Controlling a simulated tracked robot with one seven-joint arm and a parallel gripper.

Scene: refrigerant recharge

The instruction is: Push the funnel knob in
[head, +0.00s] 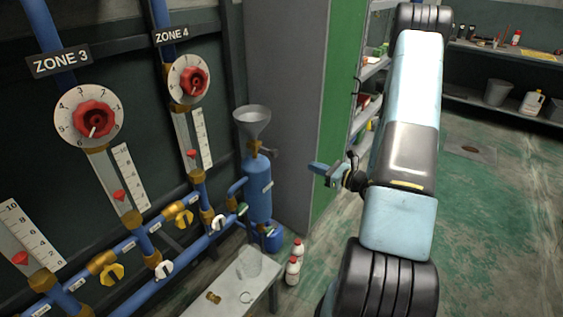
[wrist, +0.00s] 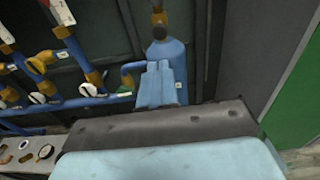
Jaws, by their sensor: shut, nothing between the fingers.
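The grey metal funnel (head: 252,121) stands on a brass neck above the blue tank (head: 258,190). The small dark funnel knob (head: 271,152) sticks out from the right side of the neck. In the wrist view the knob shows as a dark round end (wrist: 159,32), above the blue tank (wrist: 166,50). My gripper (head: 314,167) is shut and empty, to the right of the tank and slightly lower than the knob in the head view, apart from it.
Zone 3 (head: 97,114) and Zone 4 (head: 189,80) dials, blue pipes and valves line the left wall. A low bench (head: 232,288) holds a clear container. Red-capped white bottles (head: 293,270) stand beside it. A grey-green partition (head: 290,90) stands behind the tank.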

